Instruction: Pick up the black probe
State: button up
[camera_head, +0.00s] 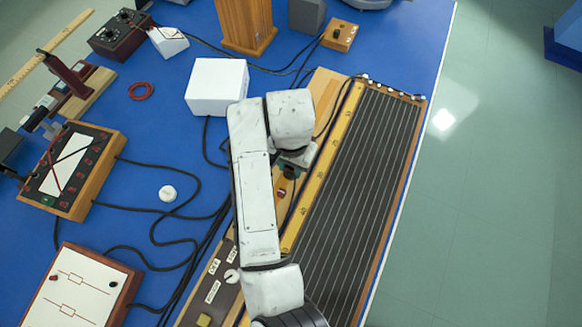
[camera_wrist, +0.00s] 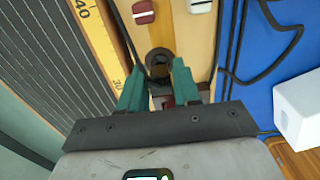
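A dark, round-topped object (camera_wrist: 160,56), which looks like the black probe, stands on the wooden board of the wire-strung bench in the wrist view. My gripper (camera_wrist: 160,72) has two green fingers, spread apart, one on each side of this dark object. I cannot tell whether they touch it. A dark red part shows between the fingers, below the dark top. In the head view my gripper (camera_head: 288,172) is over the wooden strip left of the yellow scale, mostly hidden by my arm. The probe cannot be made out there.
The yellow scale (camera_wrist: 98,42) and the wire-strung board (camera_head: 350,200) lie alongside. Black cables run close to the gripper. A red-and-white switch (camera_wrist: 144,12) is just beyond it. A white box (camera_head: 215,85) stands left of my arm on the blue table.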

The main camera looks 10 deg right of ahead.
grip_shut()
jog(key=shift+r, duration=0.15)
